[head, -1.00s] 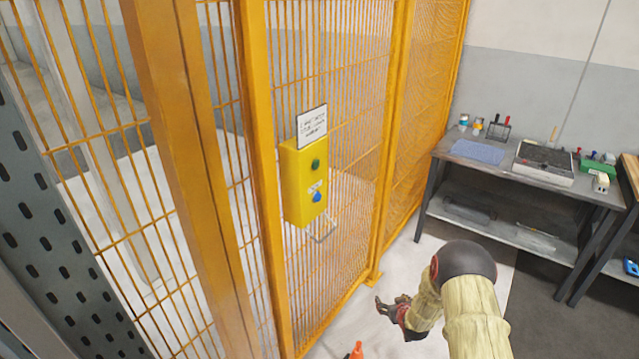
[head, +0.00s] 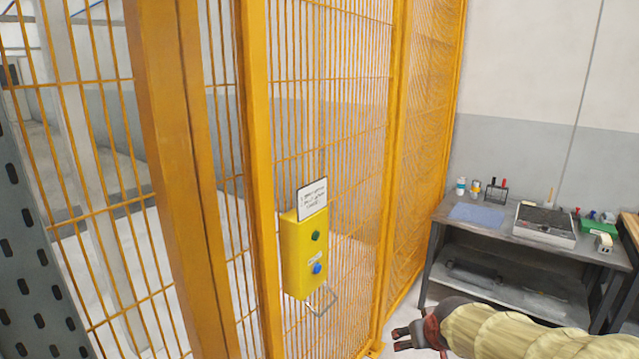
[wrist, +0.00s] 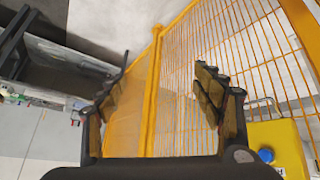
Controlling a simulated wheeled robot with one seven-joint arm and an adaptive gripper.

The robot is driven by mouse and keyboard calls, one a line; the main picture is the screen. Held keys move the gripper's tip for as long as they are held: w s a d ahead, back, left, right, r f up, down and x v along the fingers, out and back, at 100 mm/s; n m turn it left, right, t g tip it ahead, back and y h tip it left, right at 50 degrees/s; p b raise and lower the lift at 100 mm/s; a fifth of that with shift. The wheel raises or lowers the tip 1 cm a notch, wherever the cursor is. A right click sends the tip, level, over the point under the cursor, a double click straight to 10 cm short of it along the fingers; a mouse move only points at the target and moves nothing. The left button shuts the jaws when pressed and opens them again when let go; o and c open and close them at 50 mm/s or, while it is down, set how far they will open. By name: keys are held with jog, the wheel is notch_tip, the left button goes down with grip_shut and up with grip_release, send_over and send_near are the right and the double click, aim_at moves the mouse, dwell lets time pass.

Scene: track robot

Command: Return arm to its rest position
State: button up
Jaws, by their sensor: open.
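My arm (head: 520,332), in a pale yellow cover, reaches in from the lower right of the head view. My gripper (head: 397,338) is at its left end, in front of the lower part of the yellow mesh fence and below and right of the yellow button box (head: 306,255). In the wrist view my gripper (wrist: 160,92) has its two fingers wide apart with nothing between them. The button box (wrist: 280,145) shows at the lower right of that view, apart from the right finger.
The yellow fence (head: 335,120) fills the left and middle. The box carries a green button (head: 315,236), a blue button (head: 317,268) and a white sign (head: 312,197). A workbench (head: 470,226) with tools and a lower shelf stands at the right, behind my arm.

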jog(key=s+a+r+g, duration=0.1)
jog(key=s+a+r, duration=0.1)
jog(key=s, duration=1.1)
jog(key=s+a+r, duration=0.2)
jog(key=s+r, duration=0.2)
jog(key=s, duration=0.9)
jog(key=shift+s+r+m+g+y+p, duration=0.2)
jog(key=shift+s+m+g+y+p, duration=0.1)
jog(key=shift+s+g+y, duration=0.1)
jog(key=shift+c, duration=0.7)
